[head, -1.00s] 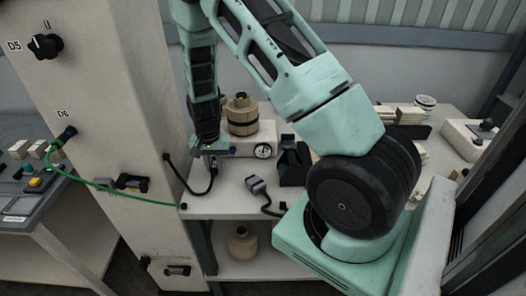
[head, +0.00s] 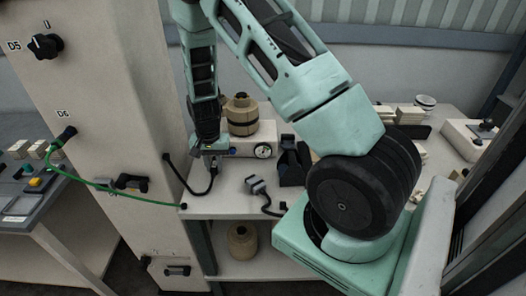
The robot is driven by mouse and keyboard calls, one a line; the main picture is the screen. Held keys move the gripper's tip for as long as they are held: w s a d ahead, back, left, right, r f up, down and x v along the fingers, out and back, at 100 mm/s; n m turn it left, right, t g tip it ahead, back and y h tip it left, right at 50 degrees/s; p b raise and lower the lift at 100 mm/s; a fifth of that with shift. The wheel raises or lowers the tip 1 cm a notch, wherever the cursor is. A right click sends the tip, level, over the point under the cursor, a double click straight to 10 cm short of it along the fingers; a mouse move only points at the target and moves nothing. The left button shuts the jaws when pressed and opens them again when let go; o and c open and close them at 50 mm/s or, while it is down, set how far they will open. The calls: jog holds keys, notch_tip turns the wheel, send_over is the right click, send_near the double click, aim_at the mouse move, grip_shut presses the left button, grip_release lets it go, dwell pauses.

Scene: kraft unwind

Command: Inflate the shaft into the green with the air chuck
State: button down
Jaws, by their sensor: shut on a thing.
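My gripper (head: 213,153) points down at the left of the bench, beside the white gauge box. It is shut on a small piece at the top of a black hose (head: 187,189), seemingly the air chuck; the fingers hide most of it. The hose loops down from the pale cabinet and up to the gripper. The round dial gauge (head: 263,151) faces me on the box; its needle and any green band are too small to read. I cannot make out the shaft clearly, or whether the chuck touches a valve.
A grey connector (head: 256,186) on a black cable lies on the bench (head: 225,205). A black holder (head: 291,166) stands right of the gauge. A green hose (head: 120,189) crosses the cabinet (head: 110,110) at left.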

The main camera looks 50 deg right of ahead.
jog(key=shift+r, duration=0.1)
dwell(0.5)
jog(key=shift+s+a, duration=0.95)
jog(key=shift+a, duration=0.25)
jog(key=shift+s+a, duration=0.9)
jog(key=shift+a, duration=0.25)
